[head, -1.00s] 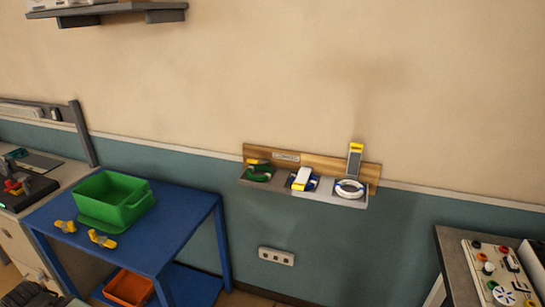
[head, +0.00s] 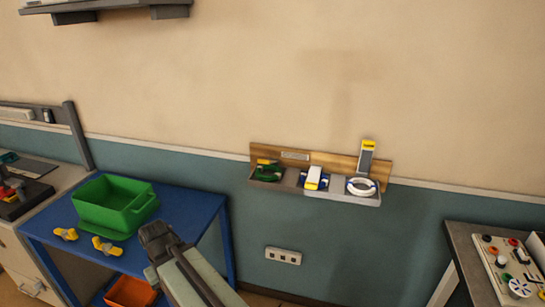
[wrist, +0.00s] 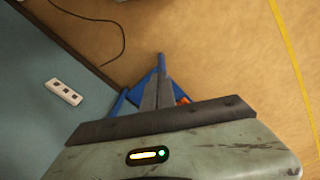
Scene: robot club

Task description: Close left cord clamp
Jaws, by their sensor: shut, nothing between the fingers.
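A wall rack with a wooden back (head: 325,160) holds three cord clamps in a row. The left clamp (head: 268,172) has a green cord and a yellow-tipped lever; its lever position is too small to tell. The middle clamp (head: 314,177) has a white lever slanting over a blue cord. The right clamp (head: 366,158) has a grey, yellow-tipped lever standing up above a white cord coil. My gripper (head: 154,232) is below and left of the rack, well apart from it. In the wrist view my gripper (wrist: 160,75) is shut and empty, with its fingers together.
A blue table (head: 190,208) with a green bin (head: 115,205) and two yellow parts stands left, an orange bin (head: 130,292) below. A socket strip (head: 283,256) is under the rack. A panel table (head: 470,240) stands right. A shelf (head: 105,12) hangs upper left.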

